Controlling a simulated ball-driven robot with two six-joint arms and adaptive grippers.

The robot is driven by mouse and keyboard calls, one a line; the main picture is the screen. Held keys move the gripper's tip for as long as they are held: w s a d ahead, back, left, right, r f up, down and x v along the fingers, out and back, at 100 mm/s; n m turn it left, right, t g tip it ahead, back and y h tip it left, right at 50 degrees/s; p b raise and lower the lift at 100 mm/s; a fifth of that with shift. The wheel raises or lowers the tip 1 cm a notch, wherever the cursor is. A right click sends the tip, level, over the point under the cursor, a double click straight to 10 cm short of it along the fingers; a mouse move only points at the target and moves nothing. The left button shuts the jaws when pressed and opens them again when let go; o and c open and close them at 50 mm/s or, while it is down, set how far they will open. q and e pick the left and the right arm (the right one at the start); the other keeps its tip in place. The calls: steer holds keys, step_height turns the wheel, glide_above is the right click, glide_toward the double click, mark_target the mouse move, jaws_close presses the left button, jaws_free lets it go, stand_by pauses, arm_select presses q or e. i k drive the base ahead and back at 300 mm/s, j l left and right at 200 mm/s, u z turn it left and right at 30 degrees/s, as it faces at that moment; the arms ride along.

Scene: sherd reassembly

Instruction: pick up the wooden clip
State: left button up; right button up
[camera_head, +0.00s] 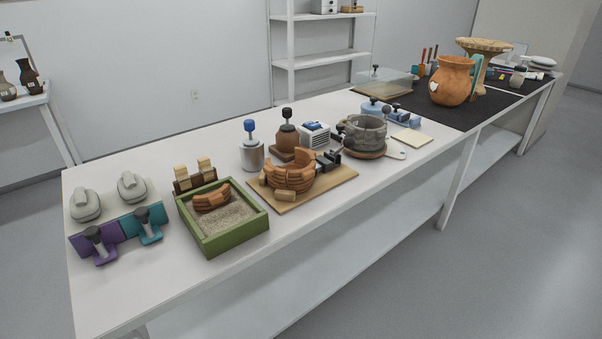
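Two pale wooden clips stand upright in a dark brown wooden rack (196,183) behind the green sand tray. The left clip (181,176) and the right clip (204,167) look alike, and I cannot tell which one the task means. Another pale wooden piece (286,196), perhaps also a clip, is at the front of the partly built terracotta pot (291,176) on a wooden board. Neither of my grippers shows in the head view.
The green tray (240,242) holds sand and a terracotta sherd (211,198). A grey jar with a blue-topped handle (251,152) stands right of the rack. The white table's (180,290) front left is clear.

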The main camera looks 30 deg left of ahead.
mark_target(182, 174)
steer(key=u, duration=1.65)
